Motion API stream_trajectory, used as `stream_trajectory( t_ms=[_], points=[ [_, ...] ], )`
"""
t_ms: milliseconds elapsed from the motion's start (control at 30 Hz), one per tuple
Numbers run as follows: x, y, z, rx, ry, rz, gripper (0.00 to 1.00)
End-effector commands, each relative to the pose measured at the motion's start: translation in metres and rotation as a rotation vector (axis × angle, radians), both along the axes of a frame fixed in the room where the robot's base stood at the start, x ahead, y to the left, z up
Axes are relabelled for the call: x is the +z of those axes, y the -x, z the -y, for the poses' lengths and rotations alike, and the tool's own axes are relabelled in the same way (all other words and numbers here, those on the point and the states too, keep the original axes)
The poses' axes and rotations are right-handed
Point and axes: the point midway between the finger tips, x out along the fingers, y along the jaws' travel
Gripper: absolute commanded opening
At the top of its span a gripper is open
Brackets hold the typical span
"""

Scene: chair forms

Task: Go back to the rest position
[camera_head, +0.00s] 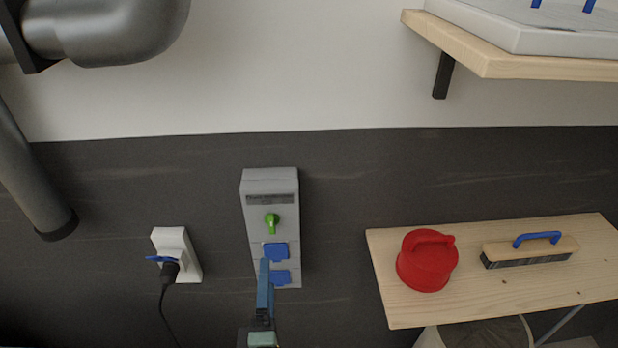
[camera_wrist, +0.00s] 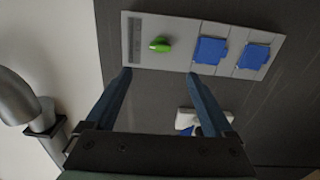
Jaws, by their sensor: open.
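My gripper (camera_wrist: 160,78) is open and empty in the wrist view, its two blue-grey fingers apart. Beyond the fingertips is a grey panel (camera_wrist: 184,58) with a green knob (camera_wrist: 160,45) and two blue socket covers (camera_wrist: 210,50). In the head view my gripper (camera_head: 265,275) shows from below, its fingers in front of the lower part of the grey panel (camera_head: 258,185). The green knob (camera_head: 271,221) points downward. The finger partly hides the blue covers (camera_head: 276,251). I cannot tell whether the fingertips touch the panel.
A white socket (camera_head: 172,240) with a black plug (camera_head: 170,270) is left of the panel. A wooden shelf (camera_head: 400,300) at right holds a red lidded object (camera_head: 428,262) and a brush (camera_head: 530,252). A higher shelf (camera_head: 520,67) is upper right. Grey pipes (camera_head: 100,30) are upper left.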

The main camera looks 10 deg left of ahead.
Motion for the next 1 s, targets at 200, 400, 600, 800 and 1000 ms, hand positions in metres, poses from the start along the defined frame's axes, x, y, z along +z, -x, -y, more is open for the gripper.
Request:
stream_trajectory(
  t_ms=[200,400,600,800,1000],
  points=[
    [0.021,-0.016,0.012,-0.028,-0.071,0.03,0.88],
    [0.132,-0.057,0.065,-0.093,-0.462,0.164,0.88],
    [0.271,-0.031,0.119,0.013,-0.984,0.326,0.88],
    [0.362,0.044,0.148,0.265,-1.381,0.41,0.88],
    [0.392,0.086,0.156,0.412,-1.531,0.416,0.88]
  ],
)
